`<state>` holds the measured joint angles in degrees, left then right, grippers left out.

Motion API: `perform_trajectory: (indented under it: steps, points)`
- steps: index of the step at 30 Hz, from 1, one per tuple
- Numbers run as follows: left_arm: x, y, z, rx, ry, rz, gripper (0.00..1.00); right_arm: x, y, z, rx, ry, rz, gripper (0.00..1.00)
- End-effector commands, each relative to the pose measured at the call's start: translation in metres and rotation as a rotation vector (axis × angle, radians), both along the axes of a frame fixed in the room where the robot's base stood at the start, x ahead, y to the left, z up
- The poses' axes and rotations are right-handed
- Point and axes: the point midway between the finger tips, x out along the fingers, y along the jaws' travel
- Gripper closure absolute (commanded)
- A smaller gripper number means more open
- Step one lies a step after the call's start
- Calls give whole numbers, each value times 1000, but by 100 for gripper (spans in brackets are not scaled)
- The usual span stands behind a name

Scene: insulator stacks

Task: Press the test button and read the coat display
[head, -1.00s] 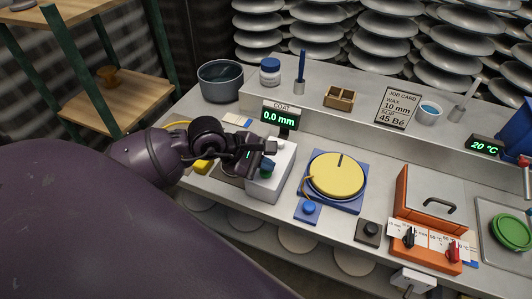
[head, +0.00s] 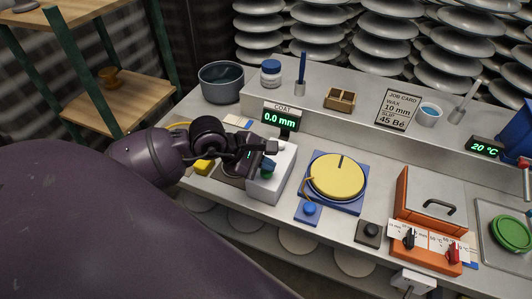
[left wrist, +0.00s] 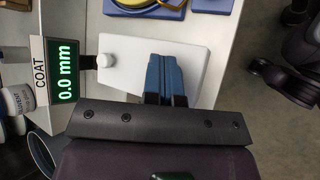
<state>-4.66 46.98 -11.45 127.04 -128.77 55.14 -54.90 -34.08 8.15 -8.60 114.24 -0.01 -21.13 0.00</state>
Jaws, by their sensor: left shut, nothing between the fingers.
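The coat display (head: 281,120) stands behind a white box (head: 262,190) and reads 0.0 mm in green. It also shows in the left wrist view (left wrist: 65,72) with the same reading. A round white button (left wrist: 107,61) sits on the white box (left wrist: 190,55), at the end near the display. My left gripper (head: 267,168) is over the box. In the left wrist view its blue fingertips (left wrist: 165,75) are together, empty, and to the side of the button. I cannot tell whether they touch the box. My right gripper is not in view.
A yellow disc (head: 337,176) on a blue base and a blue button (head: 309,209) are right of the box. An orange unit (head: 425,232) stands farther right. A job card (head: 397,108), a dark pot (head: 221,83) and a 20 °C display (head: 484,147) are behind.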

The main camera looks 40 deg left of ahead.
Motion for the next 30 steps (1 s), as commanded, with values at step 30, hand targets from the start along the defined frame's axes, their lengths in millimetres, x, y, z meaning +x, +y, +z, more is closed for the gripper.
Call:
perform_trajectory:
  steps: [30]
  points:
    - [0, 0, 42, 1, -4, 0, 100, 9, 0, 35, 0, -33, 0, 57]
